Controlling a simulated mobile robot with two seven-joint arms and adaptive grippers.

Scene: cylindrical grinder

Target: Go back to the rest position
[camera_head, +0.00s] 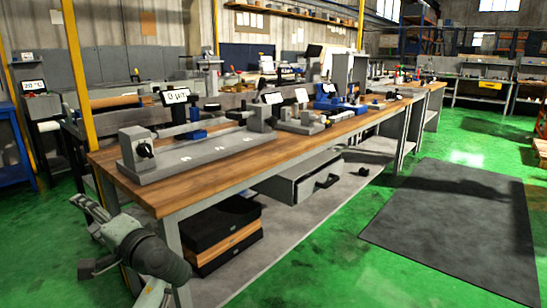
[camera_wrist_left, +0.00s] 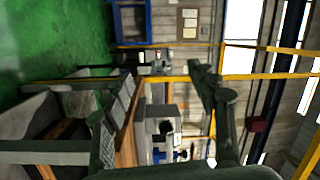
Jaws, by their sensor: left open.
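My left gripper (camera_head: 88,212) is in the head view at the lower left, off the near left corner of the wooden workbench (camera_head: 170,196). Its fingers are apart and nothing shows between them. In the left wrist view, which is turned on its side, the open fingers of the left gripper (camera_wrist_left: 163,76) frame part of the bench and the wall behind. The gripper appears clear of the bench, though the exact gap cannot be told. My right gripper is in neither view.
A grey measuring device (camera_head: 196,152) stands on the bench's near end. A dark mat (camera_head: 455,215) lies on the green floor at right. Yellow posts (camera_head: 76,80) stand behind the bench.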

